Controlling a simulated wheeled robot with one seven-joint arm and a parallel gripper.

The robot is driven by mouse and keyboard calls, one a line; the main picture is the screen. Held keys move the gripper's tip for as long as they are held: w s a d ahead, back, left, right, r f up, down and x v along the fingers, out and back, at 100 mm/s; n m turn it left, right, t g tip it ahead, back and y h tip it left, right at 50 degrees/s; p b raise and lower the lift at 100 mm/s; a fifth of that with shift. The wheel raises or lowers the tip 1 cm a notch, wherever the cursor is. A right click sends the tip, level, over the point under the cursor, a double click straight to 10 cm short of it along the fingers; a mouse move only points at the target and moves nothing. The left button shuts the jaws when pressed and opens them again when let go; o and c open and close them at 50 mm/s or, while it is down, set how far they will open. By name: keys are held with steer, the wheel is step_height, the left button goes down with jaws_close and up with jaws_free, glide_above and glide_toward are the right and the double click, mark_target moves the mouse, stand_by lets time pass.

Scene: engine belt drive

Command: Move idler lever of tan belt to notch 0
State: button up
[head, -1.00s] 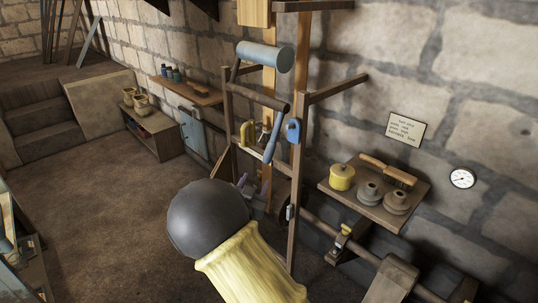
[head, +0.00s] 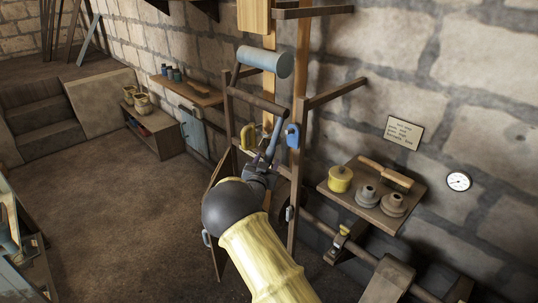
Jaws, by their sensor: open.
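A tall wooden frame with tan belt strips (head: 268,88) stands against the stone wall. A blue-grey lever handle (head: 275,135) slants down inside the frame. I cannot tell for sure that it is the tan belt's idler lever. My gripper (head: 263,165) is at the lower end of this handle, open, partly hidden by my dark wrist. I cannot tell whether its fingers are around or beside the handle. A yellow block (head: 248,136) is left of the handle and a blue block (head: 293,135) is right of it, on the post. Notch marks are too small to read.
A blue-grey roller (head: 265,61) and wooden bars (head: 338,89) jut out above my gripper. At the right, a wall shelf (head: 362,211) holds a yellow pot, weights and a brush. A horizontal shaft (head: 358,253) runs below it.

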mark_target(268, 159)
steer(key=shift+p+x, duration=0.3)
steer(key=shift+x, duration=1.35)
jaws_close()
steer(key=shift+d+f, duration=0.1)
